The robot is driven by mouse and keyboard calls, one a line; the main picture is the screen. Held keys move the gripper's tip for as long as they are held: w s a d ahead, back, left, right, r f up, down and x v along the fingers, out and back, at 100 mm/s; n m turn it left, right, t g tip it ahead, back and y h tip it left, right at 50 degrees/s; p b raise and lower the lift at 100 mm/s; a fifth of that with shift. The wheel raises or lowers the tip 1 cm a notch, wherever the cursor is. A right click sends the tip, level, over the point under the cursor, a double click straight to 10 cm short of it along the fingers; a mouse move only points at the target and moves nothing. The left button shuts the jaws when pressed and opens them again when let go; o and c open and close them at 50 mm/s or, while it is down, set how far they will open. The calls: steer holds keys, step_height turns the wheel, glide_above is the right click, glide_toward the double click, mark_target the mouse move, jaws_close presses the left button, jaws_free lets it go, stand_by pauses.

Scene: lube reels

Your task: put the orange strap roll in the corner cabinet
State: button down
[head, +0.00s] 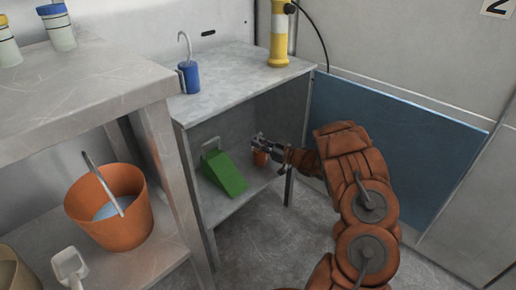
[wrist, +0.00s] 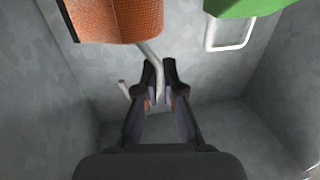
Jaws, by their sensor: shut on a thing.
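The orange strap roll (head: 260,158) is inside the corner cabinet (head: 240,85), right of a green wedge. In the wrist view, the roll (wrist: 120,22) is at the upper left with a woven orange surface and a pale metal bar (wrist: 150,52) attached. My gripper (head: 258,141) reaches into the cabinet's open front. In the wrist view, my gripper (wrist: 159,70) is shut on the metal bar of the roll. I cannot tell whether the roll touches the shelf (head: 235,205).
The green wedge (head: 225,173) with a metal handle stands left of the roll. A blue oil can (head: 189,78) and a yellow cylinder (head: 279,35) stand on top of the cabinet. An orange bucket (head: 110,210) sits on the nearer bench's lower shelf. A blue panel (head: 390,135) is at right.

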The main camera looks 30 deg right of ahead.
steer(key=shift+f, duration=0.4)
steer(key=c, duration=1.3)
jaws_free()
steer(key=shift+r, duration=0.1)
